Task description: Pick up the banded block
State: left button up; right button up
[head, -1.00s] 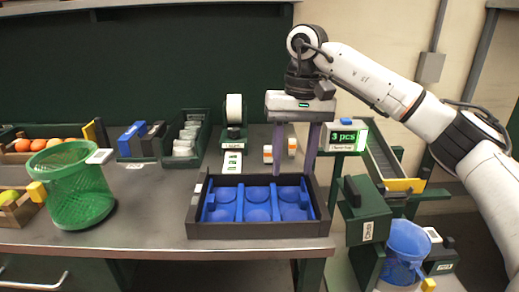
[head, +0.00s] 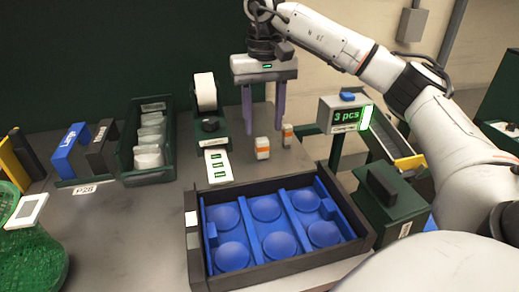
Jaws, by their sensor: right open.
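Two small white blocks with orange parts stand upright on the grey bench behind the blue tray: a nearer left block (head: 262,148) and a farther right block (head: 287,135). Both show orange markings; I cannot tell for certain which one is the banded block. My right gripper (head: 264,131) points down with its two purple fingers apart and nothing between them. In the picture its fingertips lie just above the left block and beside the upper left of the right block. The exact height and depth are hard to judge. My left gripper is not in view.
A black tray (head: 191,262) with blue round pockets lies in front of the blocks. A label printer (head: 211,124) stands to their left, a "3 pcs" display (head: 345,115) to their right. A green bin (head: 126,160) and green basket (head: 35,262) are farther left.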

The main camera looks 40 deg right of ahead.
aim_at(262, 139)
jog(key=f, duration=0.5)
jog(key=shift+a+f, duration=0.2)
jog(key=shift+f, duration=0.15)
grip_shut()
